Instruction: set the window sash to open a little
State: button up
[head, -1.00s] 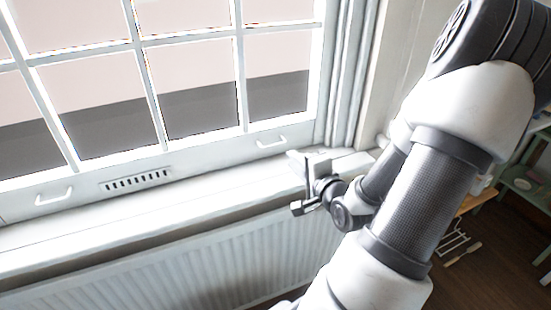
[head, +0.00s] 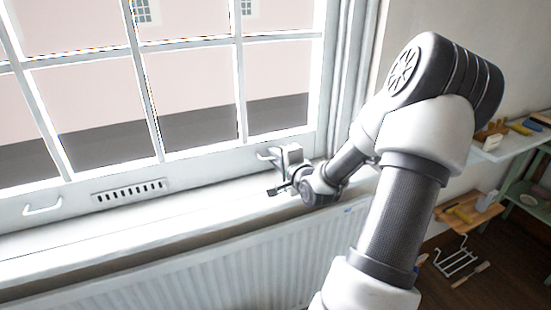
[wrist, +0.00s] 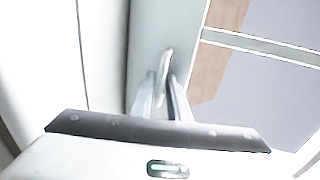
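The window sash (head: 88,193) is a white, multi-pane frame whose bottom rail sits low by the sill; I see no clear gap under it. The rail carries a left pull handle (head: 43,207) and a right pull handle (head: 266,153). My gripper (head: 279,173) is open at the right handle, above the sill, and partly covers it. In the wrist view, the right handle (wrist: 165,62) shows at the tips of my gripper (wrist: 164,76), in line with the gap between the fingers. I cannot tell whether they touch it.
A slotted vent (head: 130,191) is on the rail between the handles. The white sill (head: 110,232) runs below, with a ribbed radiator (head: 230,262) under it. At the right are a shelf (head: 500,148) with small items and a wire rack (head: 457,262) on the floor.

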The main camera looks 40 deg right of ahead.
grip_shut()
dwell(1.4)
